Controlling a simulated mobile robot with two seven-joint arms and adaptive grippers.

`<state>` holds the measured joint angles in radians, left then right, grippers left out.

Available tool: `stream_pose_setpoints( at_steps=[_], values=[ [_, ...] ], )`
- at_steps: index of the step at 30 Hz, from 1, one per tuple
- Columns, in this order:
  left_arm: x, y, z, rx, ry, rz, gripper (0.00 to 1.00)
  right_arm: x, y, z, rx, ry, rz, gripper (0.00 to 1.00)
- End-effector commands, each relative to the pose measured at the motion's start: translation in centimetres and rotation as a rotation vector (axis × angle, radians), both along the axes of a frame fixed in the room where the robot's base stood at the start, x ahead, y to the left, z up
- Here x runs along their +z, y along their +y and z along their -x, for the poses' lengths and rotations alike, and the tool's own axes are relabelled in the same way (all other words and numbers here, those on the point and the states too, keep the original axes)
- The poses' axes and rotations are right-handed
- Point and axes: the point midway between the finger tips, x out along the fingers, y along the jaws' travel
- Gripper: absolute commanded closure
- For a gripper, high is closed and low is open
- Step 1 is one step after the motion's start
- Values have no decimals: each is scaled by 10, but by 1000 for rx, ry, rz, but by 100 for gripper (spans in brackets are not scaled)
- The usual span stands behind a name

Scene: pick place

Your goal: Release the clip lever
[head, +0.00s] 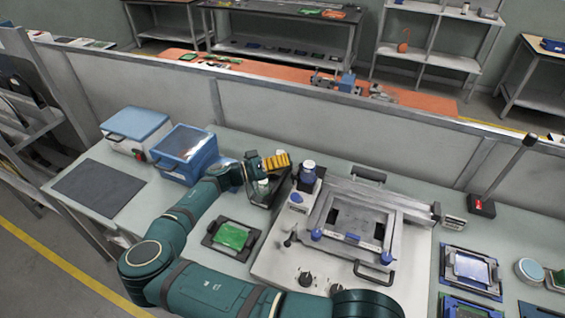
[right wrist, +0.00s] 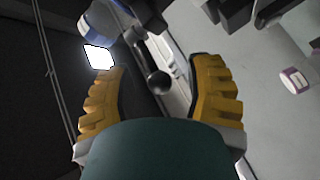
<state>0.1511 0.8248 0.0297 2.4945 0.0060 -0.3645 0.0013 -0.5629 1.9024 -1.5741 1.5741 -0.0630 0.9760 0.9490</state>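The metal fixture (head: 330,245) with a clamping frame (head: 365,215) stands on the bench in the head view. A small black-knobbed lever (head: 290,240) rises at its left side; I cannot tell which part is the clip lever. My right gripper (head: 275,162), with yellow ribbed fingers, is above the bench at the fixture's back left. In the right wrist view its fingers (right wrist: 160,68) are spread apart. A dark round knob (right wrist: 158,82) on a rod shows between them, with no visible contact. My left gripper is not in view.
A white-and-blue bottle (head: 308,172) stands right of the gripper. A tray with a green board (head: 232,236) lies in front. Two lidded boxes (head: 135,125) and a dark mat (head: 98,188) are at left.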

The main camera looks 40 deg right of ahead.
Motion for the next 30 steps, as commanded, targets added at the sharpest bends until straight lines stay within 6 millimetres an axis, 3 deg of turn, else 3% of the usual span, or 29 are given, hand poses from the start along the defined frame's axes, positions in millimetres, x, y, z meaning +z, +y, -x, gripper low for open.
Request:
stream_pose_setpoints(
  at_steps=[1, 4, 5, 11, 22, 30],
  values=[
    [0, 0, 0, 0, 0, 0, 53, 0, 0, 0, 0, 0, 0, 63],
    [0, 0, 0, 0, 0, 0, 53, 0, 0, 0, 0, 0, 0, 98],
    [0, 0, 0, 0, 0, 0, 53, 0, 0, 0, 0, 0, 0, 100],
    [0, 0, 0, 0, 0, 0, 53, 0, 1, 0, 8, 0, 1, 100],
    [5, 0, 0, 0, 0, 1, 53, 1, 10, 4, 217, 1, 3, 100],
    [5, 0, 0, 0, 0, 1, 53, 0, 12, 4, 264, -1, 0, 100]
  ],
)
